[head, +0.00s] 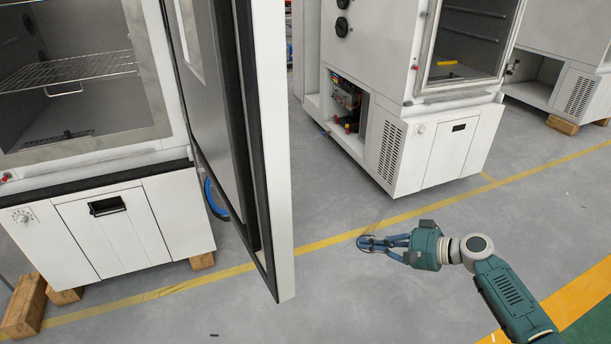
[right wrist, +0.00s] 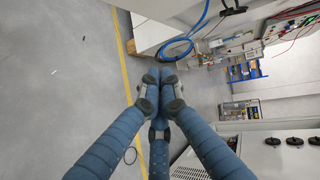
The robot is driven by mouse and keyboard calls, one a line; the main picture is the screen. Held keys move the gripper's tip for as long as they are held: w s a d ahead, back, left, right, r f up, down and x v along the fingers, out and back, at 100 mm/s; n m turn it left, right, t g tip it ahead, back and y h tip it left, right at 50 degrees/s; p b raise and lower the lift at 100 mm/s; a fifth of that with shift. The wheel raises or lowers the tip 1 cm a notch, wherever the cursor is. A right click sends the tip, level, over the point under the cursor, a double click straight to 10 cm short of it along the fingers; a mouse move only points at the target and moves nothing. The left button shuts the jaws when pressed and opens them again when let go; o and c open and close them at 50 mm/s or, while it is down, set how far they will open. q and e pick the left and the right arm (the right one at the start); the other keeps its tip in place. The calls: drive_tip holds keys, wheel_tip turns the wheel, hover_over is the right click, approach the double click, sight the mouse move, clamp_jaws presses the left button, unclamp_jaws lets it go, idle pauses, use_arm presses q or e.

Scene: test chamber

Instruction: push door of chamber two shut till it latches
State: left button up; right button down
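A white chamber door (head: 271,140) with a black seal stands wide open in the head view. It juts toward me from the right side of the left chamber (head: 130,225), whose interior with a wire rack (head: 70,72) is exposed. No number shows on it, so I cannot tell if this is chamber two. My right gripper (head: 364,243) is to the right of the door, apart from it, over the floor. In the right wrist view its blue fingers (right wrist: 160,88) are drawn together at the tips with nothing seen between them. My left gripper is not in view.
Another chamber (head: 445,150) with an open lower bay stands behind, and part of a third is at the far right. Wooden blocks (head: 25,305) lie under the left chamber. A blue hose (head: 214,197) shows behind the door. The grey floor around my right gripper is clear.

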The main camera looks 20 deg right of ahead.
drive_tip(key=s+a+r+n+y, duration=0.1)
drive_tip(key=a+r+n+y, duration=0.15)
drive_tip(key=r, duration=0.95)
drive_tip(key=s+a+r+n+y, duration=0.1)
drive_tip(key=a+r+y, duration=0.25)
drive_tip(key=r, duration=0.85)
use_arm(q)
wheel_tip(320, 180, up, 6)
drive_tip(key=p, duration=0.6)
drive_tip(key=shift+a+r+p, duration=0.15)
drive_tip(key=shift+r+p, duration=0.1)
drive_tip(key=shift+p, duration=0.05)
use_arm(e)
drive_tip(key=s+a+x, duration=0.1)
drive_tip(key=s+x, duration=0.1)
drive_tip(key=x, duration=1)
drive_tip(key=shift+a, duration=0.35)
drive_tip(key=shift+r, duration=0.1)
